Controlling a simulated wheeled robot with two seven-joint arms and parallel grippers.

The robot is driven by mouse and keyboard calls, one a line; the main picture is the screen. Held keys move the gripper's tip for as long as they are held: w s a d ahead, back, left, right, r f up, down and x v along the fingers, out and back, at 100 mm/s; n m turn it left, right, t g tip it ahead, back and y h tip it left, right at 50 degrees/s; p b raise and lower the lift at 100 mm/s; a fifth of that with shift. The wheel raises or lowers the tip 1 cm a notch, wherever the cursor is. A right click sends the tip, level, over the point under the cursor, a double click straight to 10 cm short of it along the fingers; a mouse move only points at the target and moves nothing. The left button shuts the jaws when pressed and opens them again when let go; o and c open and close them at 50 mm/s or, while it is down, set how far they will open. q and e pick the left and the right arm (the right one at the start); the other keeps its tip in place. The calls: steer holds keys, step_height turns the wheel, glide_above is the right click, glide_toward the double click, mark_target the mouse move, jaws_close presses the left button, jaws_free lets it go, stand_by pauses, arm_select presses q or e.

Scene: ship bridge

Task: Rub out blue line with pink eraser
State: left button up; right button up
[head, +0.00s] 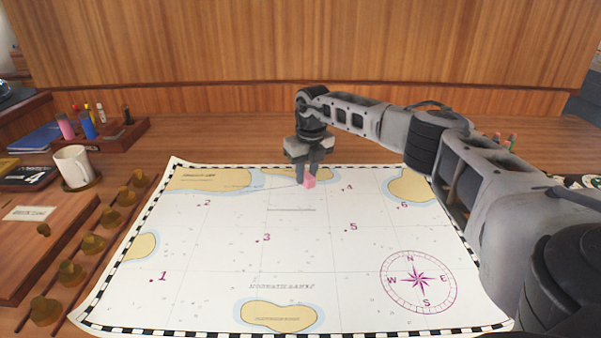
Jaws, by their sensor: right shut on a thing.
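The chart (200,250) lies spread on the wooden table, with numbered points and tan islands. My right gripper (308,174) points down over the far middle part of the chart. It is shut on the pink eraser (310,182), a small block that is at or just above the paper; I cannot tell whether it touches. A faint thin line (275,187) runs left from the eraser, but its colour is too weak to call blue. No clear blue line shows elsewhere; part of the chart behind the gripper is hidden. My left gripper is not in view.
A white mug (73,166) stands on a coaster at the left, near a pen tray (112,136). Several brass weights (71,271) line the chart's left side. A wooden panel (300,45) closes the back. The chart's front and middle are clear.

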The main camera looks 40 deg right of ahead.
mark_target(279, 186)
steer(key=shift+s+d+f, duration=0.1)
steer(key=shift+s+d, duration=0.15)
steer(key=shift+d, duration=0.15)
steer(key=shift+w+a, duration=0.35)
steer(key=shift+a, duration=0.25)
steer(key=shift+w+a, duration=0.3)
steer(key=shift+a, duration=0.25)
steer(key=shift+w+a, duration=0.3)
steer(key=shift+a, duration=0.3)
steer(key=shift+w+a, duration=0.3)
steer(key=shift+a, duration=0.25)
steer(key=shift+a, duration=0.1)
steer(key=shift+w+a, duration=0.3)
steer(key=shift+a, duration=0.2)
steer(key=shift+w+a, duration=0.25)
steer(key=shift+a, duration=0.25)
